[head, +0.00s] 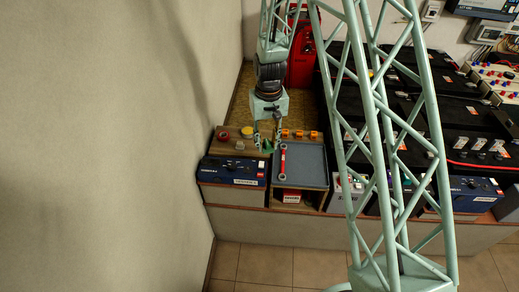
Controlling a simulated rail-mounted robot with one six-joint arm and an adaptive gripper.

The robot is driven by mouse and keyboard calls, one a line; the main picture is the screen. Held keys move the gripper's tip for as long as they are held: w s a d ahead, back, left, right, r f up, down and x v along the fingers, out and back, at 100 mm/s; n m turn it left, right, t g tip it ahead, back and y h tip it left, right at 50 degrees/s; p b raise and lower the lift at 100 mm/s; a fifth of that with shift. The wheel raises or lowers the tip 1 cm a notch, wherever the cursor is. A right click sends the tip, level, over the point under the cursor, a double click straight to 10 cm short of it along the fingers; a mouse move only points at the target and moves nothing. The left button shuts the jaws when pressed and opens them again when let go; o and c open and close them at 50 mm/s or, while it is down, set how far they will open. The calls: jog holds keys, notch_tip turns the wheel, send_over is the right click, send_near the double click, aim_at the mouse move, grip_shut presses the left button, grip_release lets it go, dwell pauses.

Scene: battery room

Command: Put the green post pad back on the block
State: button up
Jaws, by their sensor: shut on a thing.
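My gripper (267,138) hangs at the end of my arm, pointing down at the right end of a small wooden block (225,149). It is shut on a small green piece, which looks like the green post pad (267,147). The pad is at or just above the block's right end, beside the grey tray. Whether it touches the wood cannot be told at this size. A red round piece (223,136), a yellow one (247,131) and a small greyish one (239,145) are on the block, left of my gripper.
A grey tray (312,165) with a red-and-grey wrench (283,162) lies to the right. Several orange pieces (299,134) line its back edge. A blue-and-black unit (232,171) stands in front of the block. Black batteries (405,150) fill the right; a wall closes the left.

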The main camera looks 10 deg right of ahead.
jog(key=w+f+m, duration=0.2)
jog(key=w+m, duration=0.1)
jog(key=w, duration=0.9)
jog(key=shift+m, duration=0.4)
jog(key=shift+f, duration=0.2)
jog(key=shift+f+b, duration=0.55)
jog(key=shift+f, duration=2.45)
jog(key=shift+f+b, duration=0.3)
jog(key=shift+f, duration=1.55)
jog(key=shift+f, duration=0.15)
jog(key=o, duration=0.4)
jog(key=shift+c, duration=0.2)
jog(key=o, duration=0.4)
